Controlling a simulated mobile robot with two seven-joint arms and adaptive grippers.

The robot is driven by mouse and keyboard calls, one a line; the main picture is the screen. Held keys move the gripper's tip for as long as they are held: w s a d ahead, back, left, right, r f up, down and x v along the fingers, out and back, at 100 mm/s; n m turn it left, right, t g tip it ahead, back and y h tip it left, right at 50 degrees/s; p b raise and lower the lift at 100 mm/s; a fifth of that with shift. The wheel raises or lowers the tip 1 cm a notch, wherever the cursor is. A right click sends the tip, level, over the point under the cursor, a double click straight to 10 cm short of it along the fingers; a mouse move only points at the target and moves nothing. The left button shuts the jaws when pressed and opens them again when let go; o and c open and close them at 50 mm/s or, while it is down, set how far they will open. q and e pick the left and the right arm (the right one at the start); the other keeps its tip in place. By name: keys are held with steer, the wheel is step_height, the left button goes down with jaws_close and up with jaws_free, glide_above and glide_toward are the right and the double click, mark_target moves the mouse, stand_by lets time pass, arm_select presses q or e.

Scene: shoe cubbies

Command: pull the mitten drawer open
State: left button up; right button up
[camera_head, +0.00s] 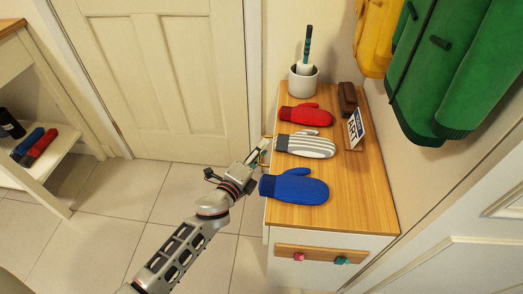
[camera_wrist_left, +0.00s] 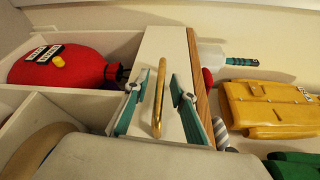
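The drawer front (camera_wrist_left: 160,50) is a white panel just under the wooden top of the cabinet, with a brass bar handle (camera_wrist_left: 159,90). It looks closed or nearly so; I cannot tell exactly. My left gripper (camera_wrist_left: 158,108) is open, its teal-padded fingers on either side of the handle, with a visible gap to each. In the head view my left gripper (camera_head: 256,156) is at the left face of the cabinet, and the drawer front is mostly hidden from above. My right gripper is in neither view.
On the cabinet top (camera_head: 355,200) lie a red mitten (camera_head: 306,115), a striped mitten (camera_head: 306,145) and a blue mitten (camera_head: 294,187). Open cubbies beside the drawer hold a red item (camera_wrist_left: 58,70) and a tan ring (camera_wrist_left: 40,148).

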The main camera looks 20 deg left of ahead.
arm_select(q)
steer(key=shift+c, duration=0.4)
jaws_close()
steer(key=s+a, duration=0.3)
steer(key=a, duration=0.7)
steer(key=s+a, duration=0.3)
steer(key=a, duration=0.8)
steer(key=shift+a, duration=0.25)
steer(key=shift+o, duration=0.4)
jaws_free()
steer(key=shift+s, duration=0.1)
